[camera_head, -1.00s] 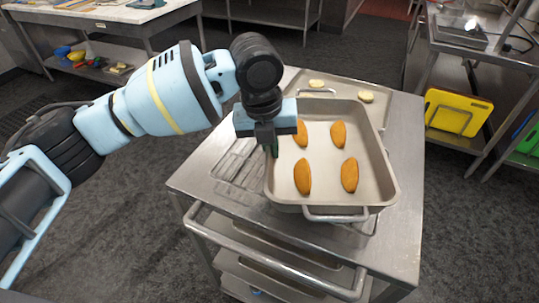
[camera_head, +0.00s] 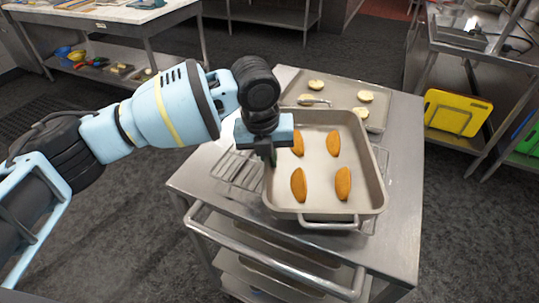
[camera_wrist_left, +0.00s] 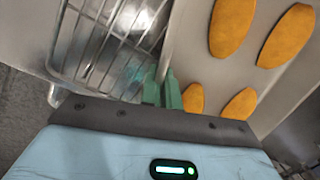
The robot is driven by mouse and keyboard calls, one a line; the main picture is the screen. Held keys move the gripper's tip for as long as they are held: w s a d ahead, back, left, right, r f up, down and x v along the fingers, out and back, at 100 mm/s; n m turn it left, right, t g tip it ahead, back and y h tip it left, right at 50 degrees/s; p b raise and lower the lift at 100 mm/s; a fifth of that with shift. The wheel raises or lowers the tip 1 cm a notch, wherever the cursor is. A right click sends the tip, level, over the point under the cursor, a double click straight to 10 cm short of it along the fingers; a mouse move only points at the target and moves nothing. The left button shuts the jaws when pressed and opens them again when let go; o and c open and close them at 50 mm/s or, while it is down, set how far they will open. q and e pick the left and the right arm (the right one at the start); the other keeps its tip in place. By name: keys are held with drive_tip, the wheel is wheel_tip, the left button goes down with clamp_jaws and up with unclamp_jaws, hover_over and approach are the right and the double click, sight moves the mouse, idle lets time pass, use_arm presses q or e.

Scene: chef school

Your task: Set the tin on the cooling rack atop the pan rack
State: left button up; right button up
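The tin (camera_head: 318,168), a deep grey rectangular pan with end handles, holds several orange-brown loaves. It is over the wire cooling rack (camera_head: 238,172) on the steel pan rack (camera_head: 402,190). The cooling rack shows beside the tin on both sides; whether the tin's base touches it is hidden. My left gripper (camera_head: 269,153) is shut on the tin's left wall. In the left wrist view its green fingers (camera_wrist_left: 163,90) straddle the wall of the tin (camera_wrist_left: 213,72), with the cooling rack (camera_wrist_left: 112,40) on the left. My right gripper is out of view.
Bare pan-rack top is free at the right. A bench with a yellow board (camera_head: 457,112) stands at the right.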

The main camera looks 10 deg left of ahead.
use_arm(q)
drive_tip(key=o, duration=0.4)
drive_tip(key=r, duration=0.4)
drive_tip(key=s+a+r, duration=0.1)
drive_tip(key=r, duration=0.7)
drive_tip(key=shift+s+a+r, duration=0.1)
drive_tip(key=shift+s+a, duration=0.05)
drive_tip(key=shift+s, duration=0.05)
